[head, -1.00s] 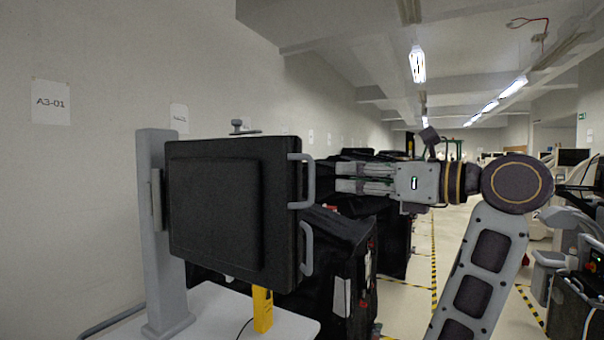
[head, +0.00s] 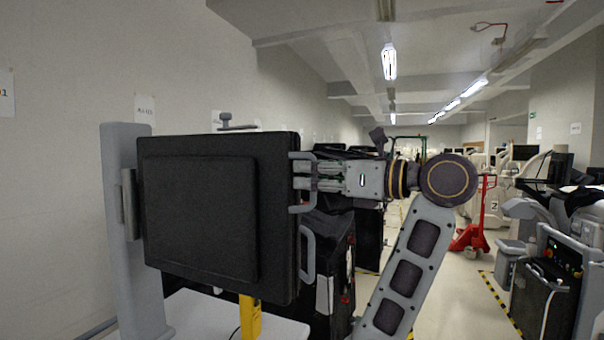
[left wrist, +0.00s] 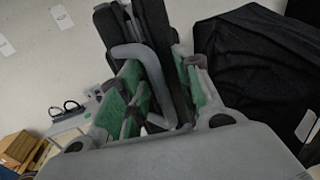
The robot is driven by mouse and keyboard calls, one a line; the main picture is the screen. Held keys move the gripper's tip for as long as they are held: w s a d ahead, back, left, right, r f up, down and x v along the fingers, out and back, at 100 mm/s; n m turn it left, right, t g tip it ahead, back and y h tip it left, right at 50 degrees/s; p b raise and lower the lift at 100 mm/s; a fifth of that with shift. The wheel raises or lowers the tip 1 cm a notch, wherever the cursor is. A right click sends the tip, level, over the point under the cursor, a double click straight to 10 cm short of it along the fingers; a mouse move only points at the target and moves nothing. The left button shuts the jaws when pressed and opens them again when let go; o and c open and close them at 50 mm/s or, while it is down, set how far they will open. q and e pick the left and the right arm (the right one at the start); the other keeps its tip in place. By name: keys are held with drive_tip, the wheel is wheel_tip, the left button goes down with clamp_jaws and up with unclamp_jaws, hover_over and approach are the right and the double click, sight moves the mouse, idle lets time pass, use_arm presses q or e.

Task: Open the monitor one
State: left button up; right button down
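The monitor (head: 200,215) is a black, flat, case-like unit on a grey post, with its broad face towards me in the head view. It looks folded shut. Its right edge carries a grey upper handle (head: 303,209) and a grey lower handle (head: 311,250). My left gripper (head: 298,177) points left, with its fingertips at the upper handle. In the left wrist view, a grey handle (left wrist: 134,49) runs between the green-padded fingers (left wrist: 158,97), which stand apart. Contact cannot be told. My right gripper is out of view.
The white cart top (head: 200,310) lies below the monitor, with a yellow object (head: 250,318) on it. Black-covered carts (head: 330,265) stand behind. A red pallet jack (head: 472,235) and a control console (head: 560,270) are at the right. Open floor lies between.

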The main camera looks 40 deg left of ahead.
use_arm(q)
clamp_jaws()
idle(0.3)
idle(0.4)
